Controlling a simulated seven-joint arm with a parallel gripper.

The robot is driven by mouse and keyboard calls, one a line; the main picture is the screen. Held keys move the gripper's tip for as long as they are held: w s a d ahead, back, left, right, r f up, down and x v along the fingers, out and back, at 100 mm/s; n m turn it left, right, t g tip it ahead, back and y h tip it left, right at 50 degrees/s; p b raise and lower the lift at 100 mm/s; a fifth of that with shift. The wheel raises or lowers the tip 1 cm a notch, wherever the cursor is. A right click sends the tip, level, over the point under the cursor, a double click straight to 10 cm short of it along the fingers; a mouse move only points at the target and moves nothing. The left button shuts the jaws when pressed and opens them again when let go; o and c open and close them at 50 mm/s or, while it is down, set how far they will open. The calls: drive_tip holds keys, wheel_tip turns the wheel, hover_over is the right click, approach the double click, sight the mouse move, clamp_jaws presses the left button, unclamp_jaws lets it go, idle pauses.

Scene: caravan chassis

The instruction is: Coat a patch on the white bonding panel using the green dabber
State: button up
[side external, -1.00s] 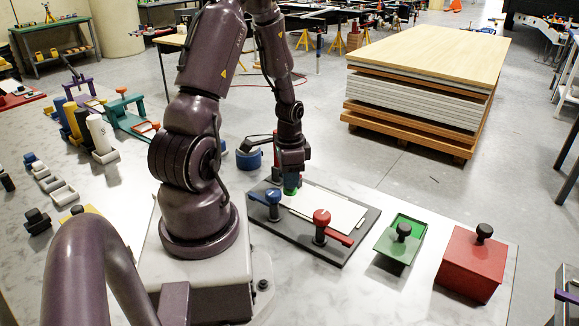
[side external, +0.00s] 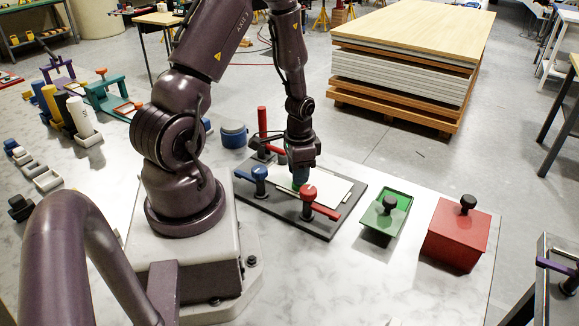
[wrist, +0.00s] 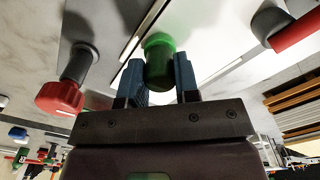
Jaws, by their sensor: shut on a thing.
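My gripper (side external: 301,166) is shut on the green dabber (wrist: 158,62), whose body sits between the two blue fingers in the wrist view. In the side view the dabber's green end (side external: 297,187) points down at the white bonding panel (side external: 335,188), between the blue-handled clamp and the front red-handled clamp. I cannot tell whether its tip touches the panel. The panel lies flat on a dark base plate (side external: 330,229) and also shows in the wrist view (wrist: 212,45). No coated patch can be made out; the arm and dabber hide part of the panel.
A blue-handled clamp (side external: 259,174), a front red-handled clamp (side external: 309,194) and a back red-handled clamp (side external: 263,122) stand around the panel. A green box with a black knob (side external: 388,203) and a red box (side external: 457,237) stand to the right.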

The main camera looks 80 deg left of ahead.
drive_tip(key=shift+w+d, duration=2.7)
drive_tip(key=shift+d, duration=0.05)
drive_tip(key=shift+s+a, duration=5)
drive_tip(key=shift+s+a+r, duration=0.15)
wheel_tip(320, 180, up, 8)
drive_tip(key=w+d+r, duration=0.3)
drive_tip(key=w+d, duration=0.5)
drive_tip(key=d, duration=0.4)
drive_tip(key=w+d+r, duration=0.3)
drive_tip(key=w+d, duration=0.6)
drive_tip(key=d, duration=0.3)
drive_tip(key=shift+r, duration=0.2)
